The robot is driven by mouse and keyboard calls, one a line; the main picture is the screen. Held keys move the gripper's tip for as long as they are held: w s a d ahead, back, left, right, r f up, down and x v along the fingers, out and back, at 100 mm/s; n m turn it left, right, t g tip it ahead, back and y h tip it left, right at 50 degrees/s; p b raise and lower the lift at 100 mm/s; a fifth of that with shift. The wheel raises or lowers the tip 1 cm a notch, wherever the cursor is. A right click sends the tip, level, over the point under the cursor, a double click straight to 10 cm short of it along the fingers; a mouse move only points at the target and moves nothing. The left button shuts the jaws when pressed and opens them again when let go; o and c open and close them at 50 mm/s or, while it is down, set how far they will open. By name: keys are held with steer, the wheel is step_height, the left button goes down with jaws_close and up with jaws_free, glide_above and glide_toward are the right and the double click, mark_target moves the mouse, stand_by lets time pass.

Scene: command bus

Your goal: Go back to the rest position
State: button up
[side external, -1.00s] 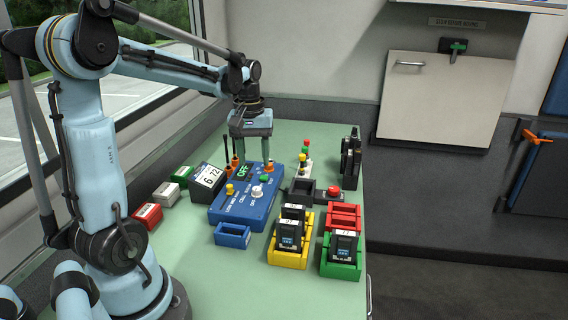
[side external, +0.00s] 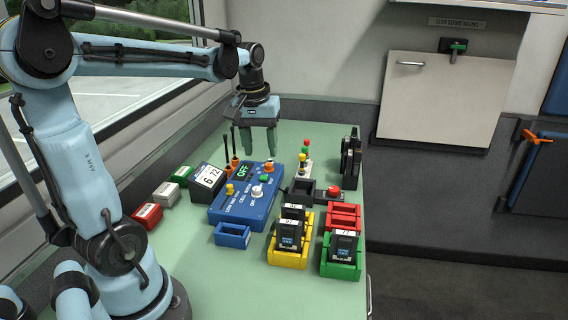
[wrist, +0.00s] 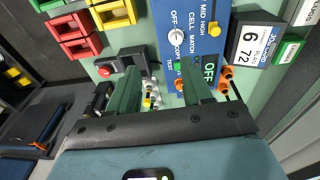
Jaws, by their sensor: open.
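My gripper (side external: 260,142) hangs above the far part of the green table (side external: 190,262), over the far end of the blue control box (side external: 243,205). Its fingers point down, apart and empty. In the wrist view my gripper's two green fingers (wrist: 160,95) stand wide apart with nothing between them near the tips. The blue box also shows in the wrist view (wrist: 196,14), with its display reading OFF and a white knob.
A yellow holder (side external: 287,259) and a green holder (side external: 341,270) carry dark modules. A red button (side external: 333,192) sits right of the box. The window is at left.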

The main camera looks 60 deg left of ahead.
steer(key=s+d+f+m+t, duration=0.1)
steer(key=d+m+t, duration=0.1)
steer(key=d, duration=0.3)
steer(key=s+d+f+m+t, duration=0.1)
steer(key=d+m, duration=0.3)
steer(key=d, duration=0.1)
steer(key=s+d+f+m+t, duration=0.1)
steer(key=d+m+t, duration=0.1)
steer(key=d, duration=0.3)
steer(key=shift+s+f+m+t, duration=0.25)
steer(key=shift+s+m+t, duration=0.05)
steer(key=shift+m, duration=0.3)
